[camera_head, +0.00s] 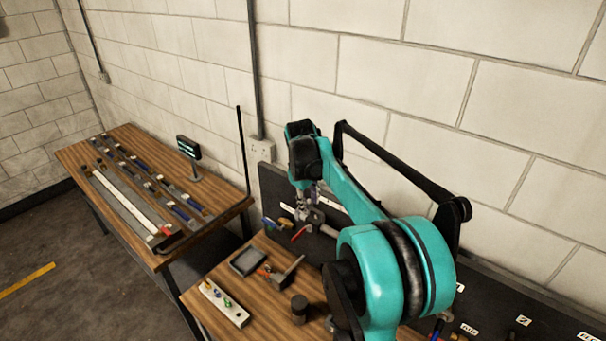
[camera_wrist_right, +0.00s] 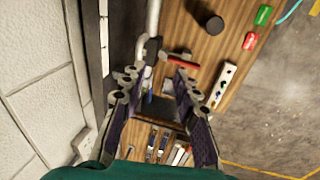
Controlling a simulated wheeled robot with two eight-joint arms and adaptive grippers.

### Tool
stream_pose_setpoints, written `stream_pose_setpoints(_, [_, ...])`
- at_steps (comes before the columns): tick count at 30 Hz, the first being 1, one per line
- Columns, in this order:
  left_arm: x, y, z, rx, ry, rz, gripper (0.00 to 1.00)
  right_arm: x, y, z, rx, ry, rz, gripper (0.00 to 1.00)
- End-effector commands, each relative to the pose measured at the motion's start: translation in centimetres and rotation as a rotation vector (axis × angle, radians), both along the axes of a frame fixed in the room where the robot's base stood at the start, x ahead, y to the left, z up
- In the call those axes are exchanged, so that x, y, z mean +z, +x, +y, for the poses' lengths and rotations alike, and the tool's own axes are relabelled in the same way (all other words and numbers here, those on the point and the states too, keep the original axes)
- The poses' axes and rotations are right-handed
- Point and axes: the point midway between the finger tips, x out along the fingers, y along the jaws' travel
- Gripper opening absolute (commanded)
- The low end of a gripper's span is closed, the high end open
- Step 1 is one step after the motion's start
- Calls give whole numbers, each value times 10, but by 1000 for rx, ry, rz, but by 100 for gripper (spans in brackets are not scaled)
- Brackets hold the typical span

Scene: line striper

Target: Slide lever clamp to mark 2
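My right gripper (camera_head: 303,205) is in front of the dark panel (camera_head: 272,190) along the wall. In the right wrist view, its two fingers (camera_wrist_right: 160,92) are spread apart with nothing clearly held between them. Beyond the fingertips is a grey bar (camera_wrist_right: 153,18) with a dark collar-like part (camera_wrist_right: 149,49) and a red handle (camera_wrist_right: 184,62) beside it, which looks like the lever clamp. In the head view, the red handle (camera_head: 300,232) shows just below the gripper; the arm hides part of this area. White labels (camera_head: 523,320) sit on the panel, too small to read surely. My left gripper is out of view.
The wooden bench (camera_head: 262,318) holds a dark tray (camera_head: 247,262), a white strip with coloured parts (camera_head: 224,303) and a dark cylinder (camera_head: 299,309). A second table (camera_head: 112,146) at the left holds several tools and a small display (camera_head: 188,147). The wall is close behind the arm.

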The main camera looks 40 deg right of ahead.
Motion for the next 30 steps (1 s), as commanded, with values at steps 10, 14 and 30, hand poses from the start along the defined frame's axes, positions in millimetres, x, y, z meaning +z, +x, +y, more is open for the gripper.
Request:
stream_pose_setpoints(10, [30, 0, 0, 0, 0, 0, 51, 6, 11, -35, 18, 0, 59, 31])
stream_pose_setpoints(14, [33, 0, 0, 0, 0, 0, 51, -15, 12, -39, 17, 0, 59, 31])
stream_pose_setpoints(30, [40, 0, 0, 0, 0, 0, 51, -61, 14, -47, 17, 0, 56, 31])
